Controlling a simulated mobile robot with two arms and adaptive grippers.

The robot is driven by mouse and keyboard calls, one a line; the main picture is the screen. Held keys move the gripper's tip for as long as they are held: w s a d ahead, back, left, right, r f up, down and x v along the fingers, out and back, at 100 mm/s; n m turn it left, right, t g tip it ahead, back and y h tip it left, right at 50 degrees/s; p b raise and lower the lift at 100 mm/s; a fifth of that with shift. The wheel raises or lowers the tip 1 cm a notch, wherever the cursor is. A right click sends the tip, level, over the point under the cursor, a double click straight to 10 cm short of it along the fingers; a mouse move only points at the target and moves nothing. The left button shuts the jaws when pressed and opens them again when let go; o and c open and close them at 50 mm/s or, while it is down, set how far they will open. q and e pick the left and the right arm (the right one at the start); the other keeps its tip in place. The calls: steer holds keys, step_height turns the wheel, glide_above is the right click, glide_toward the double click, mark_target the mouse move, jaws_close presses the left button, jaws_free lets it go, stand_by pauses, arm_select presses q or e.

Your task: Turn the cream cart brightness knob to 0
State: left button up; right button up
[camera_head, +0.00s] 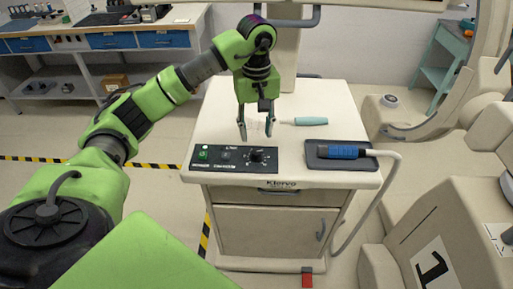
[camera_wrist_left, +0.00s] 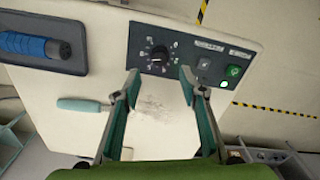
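The cream cart (camera_head: 225,193) stands in front of me with a black control panel (camera_head: 240,168) at the near left of its top. The black brightness knob (camera_head: 257,156) sits on the panel with pale marks around it. It also shows in the left wrist view (camera_wrist_left: 159,53), beyond my fingertips. My left gripper (camera_head: 256,134) points down over the cart top, just behind the panel, open and empty. In the left wrist view its two fingers (camera_wrist_left: 160,72) stand apart, one to each side below the knob, with no visible contact. My right gripper is in neither view.
A lit green button (camera_head: 203,155) is left of the knob. A blue-handled probe (camera_head: 340,152) rests on a dark tray at the cart's right, its hose hanging over the edge. A teal-handled tool (camera_head: 305,121) lies behind. Benches and other carts stand around.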

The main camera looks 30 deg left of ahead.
mark_target(256, 151)
arm_select(q)
step_height(256, 151, down, 6)
steer(key=shift+f+p, duration=0.1)
steer(key=shift+p, duration=0.7)
steer(key=shift+f, duration=0.8)
jaws_close()
